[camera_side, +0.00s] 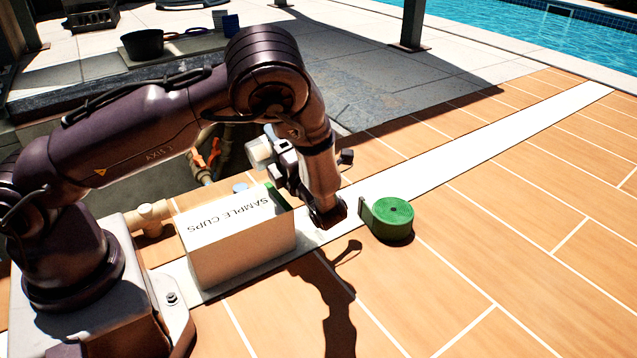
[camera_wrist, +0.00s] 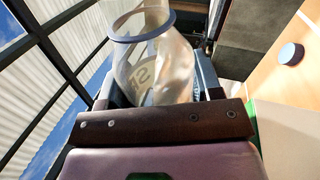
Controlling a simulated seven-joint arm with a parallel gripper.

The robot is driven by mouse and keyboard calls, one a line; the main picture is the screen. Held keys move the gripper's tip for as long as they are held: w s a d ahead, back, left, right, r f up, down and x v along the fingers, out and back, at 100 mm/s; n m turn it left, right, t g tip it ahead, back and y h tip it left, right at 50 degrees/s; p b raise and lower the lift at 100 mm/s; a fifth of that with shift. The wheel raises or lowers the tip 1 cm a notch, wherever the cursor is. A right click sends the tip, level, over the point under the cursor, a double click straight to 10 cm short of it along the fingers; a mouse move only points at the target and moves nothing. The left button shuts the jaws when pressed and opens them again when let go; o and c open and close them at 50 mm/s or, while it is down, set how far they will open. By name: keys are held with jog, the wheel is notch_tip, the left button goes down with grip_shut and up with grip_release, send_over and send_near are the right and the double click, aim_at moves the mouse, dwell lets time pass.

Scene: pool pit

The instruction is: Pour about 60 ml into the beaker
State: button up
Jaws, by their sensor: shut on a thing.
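My gripper (camera_side: 278,155) is shut on a clear, blue-rimmed vessel (camera_wrist: 160,75), with grey jaws on both sides of it in the wrist view. The rim is at the top of that view, and faint lettering shows in or through the wall. In the side view the vessel seems to be the pale shape (camera_side: 258,152) at the jaws, above and behind the white box; it looks tilted. I cannot tell its liquid level. I cannot make out a separate beaker; the ground behind the box is partly hidden.
A white box (camera_side: 238,240) marked SAMPLE CUPS stands close to my arm. A small blue-topped round thing (camera_wrist: 290,53) is behind it. A green strap roll (camera_side: 392,219) lies to the right. Pipes with orange handles (camera_side: 208,155) are at the pit. The right-hand tiles are clear.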

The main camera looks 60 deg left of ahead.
aim_at(264, 149)
jog(key=shift+f+m, duration=0.1)
jog(key=shift+m, duration=0.7)
jog(key=shift+s+a+f+m+t, duration=0.1)
jog(key=shift+s+m+t, duration=0.25)
jog(key=shift+s, duration=0.65)
dwell(0.6)
jog(key=shift+s+f+m+t, duration=0.15)
jog(key=shift+m+t, duration=0.2)
jog(key=shift+m, duration=0.5)
dwell(1.0)
jog(key=n, duration=0.2)
jog(key=n+g, duration=0.1)
jog(key=n, duration=0.1)
jog(key=s+r+n+g, duration=0.1)
jog(key=n, duration=0.1)
jog(key=shift+w+f+n+g, duration=0.2)
jog(key=shift+n+g, duration=0.1)
jog(key=shift+n, duration=0.3)
dwell(1.2)
